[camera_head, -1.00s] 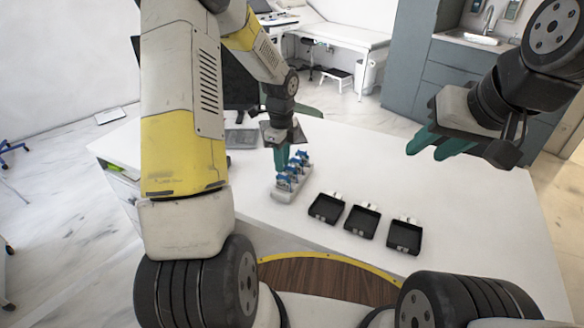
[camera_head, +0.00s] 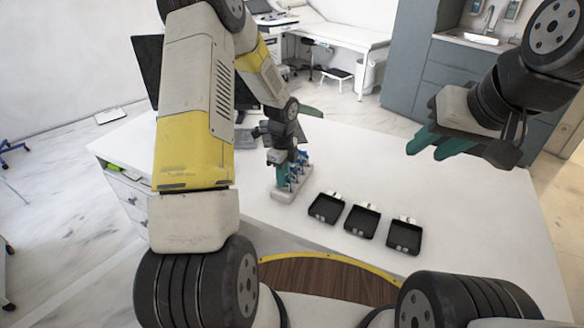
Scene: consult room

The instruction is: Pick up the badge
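Several small blue badges (camera_head: 300,168) stand in a row in a light grey rack (camera_head: 283,196) on the white desk. My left gripper (camera_head: 281,173) points down at the rack's left side, its green fingers right at the badges and partly covering them. Whether its fingers are apart or closed on a badge is too small to tell. My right gripper (camera_head: 440,147) hangs over the right part of the desk with its green fingers apart and nothing between them.
Three black trays stand in a row right of the rack: a left tray (camera_head: 325,208), a middle tray (camera_head: 361,221) and a right tray (camera_head: 404,236). A dark monitor (camera_head: 148,66) and a keyboard (camera_head: 243,139) are behind my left arm. The desk's right part (camera_head: 480,215) is clear.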

